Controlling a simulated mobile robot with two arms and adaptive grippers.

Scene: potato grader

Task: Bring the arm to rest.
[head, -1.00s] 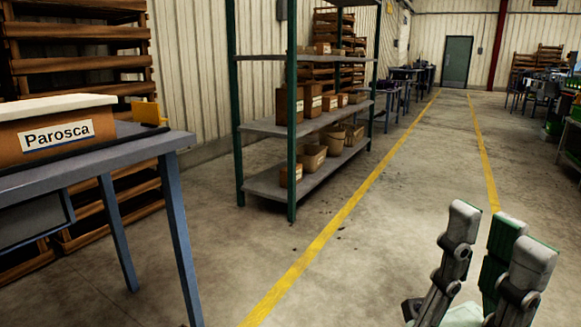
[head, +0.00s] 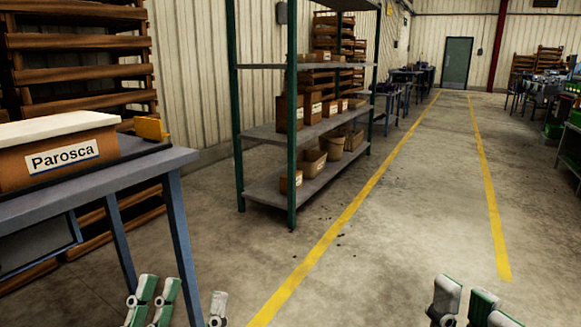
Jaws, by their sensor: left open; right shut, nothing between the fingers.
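My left gripper (head: 180,302) shows at the bottom edge, left of centre, in the head view. Its green and white fingers stand apart, open and with nothing seen between them. My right gripper (head: 474,304) shows at the bottom right edge, over the bare floor. Its grey and green fingers are close together, shut and empty. The arms behind both grippers are below the frame.
A grey table (head: 177,208) with a box labelled Parosca (head: 60,160) stands at the left, close to my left gripper. A green-posted shelf (head: 290,130) with several boxes stands beyond. The floor between the yellow lines (head: 345,217) is clear.

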